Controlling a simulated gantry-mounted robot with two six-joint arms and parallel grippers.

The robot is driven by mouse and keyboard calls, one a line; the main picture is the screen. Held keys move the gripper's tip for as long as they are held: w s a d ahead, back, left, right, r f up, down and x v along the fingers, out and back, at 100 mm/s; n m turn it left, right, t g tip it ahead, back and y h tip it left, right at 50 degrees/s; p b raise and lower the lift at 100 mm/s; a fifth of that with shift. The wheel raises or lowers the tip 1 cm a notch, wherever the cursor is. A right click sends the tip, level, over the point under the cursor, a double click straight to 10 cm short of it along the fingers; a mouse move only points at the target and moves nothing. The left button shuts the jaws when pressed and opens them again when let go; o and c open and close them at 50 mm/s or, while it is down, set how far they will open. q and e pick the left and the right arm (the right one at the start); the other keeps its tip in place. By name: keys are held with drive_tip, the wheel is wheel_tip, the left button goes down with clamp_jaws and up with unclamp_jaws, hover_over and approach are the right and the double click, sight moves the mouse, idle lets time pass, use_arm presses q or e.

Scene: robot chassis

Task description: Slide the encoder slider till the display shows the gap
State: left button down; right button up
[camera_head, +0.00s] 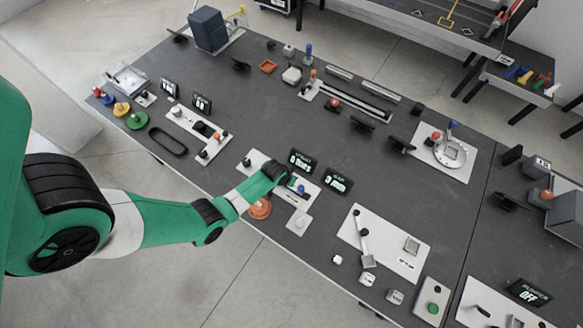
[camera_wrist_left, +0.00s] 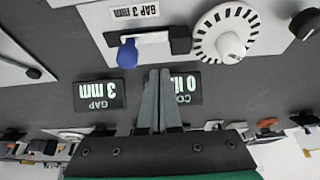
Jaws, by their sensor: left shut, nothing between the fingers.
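The slider's blue knob (camera_wrist_left: 128,52) sits at one end of a white slot beside a black block in the left wrist view; it shows small in the head view (camera_head: 301,188). The gap display (camera_wrist_left: 101,96) reads 3 mm, upside down; it also shows in the head view (camera_head: 337,180). A printed label (camera_wrist_left: 135,12) reads GAP 3 MM. My left gripper (camera_wrist_left: 160,73) is shut and empty, its fingertips close to the knob but apart from it in the picture. Its fingers partly cover the second display (camera_wrist_left: 186,89), which reads 0. My right gripper is out of view.
A white dial (camera_wrist_left: 226,34) stands beside the slider. A white plate with a lever (camera_head: 362,245) is to the right in the head view.

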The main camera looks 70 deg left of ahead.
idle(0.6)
use_arm(q)
drive_tip(key=shift+f+b, duration=2.15)
drive_tip(key=shift+f, duration=0.2)
drive_tip(key=shift+r, duration=0.1)
drive_tip(key=shift+w+d, duration=0.6)
drive_tip(key=shift+d, duration=0.2)
idle(1.9)
drive_tip(key=shift+s+a, duration=0.4)
drive_tip(key=shift+a, duration=0.1)
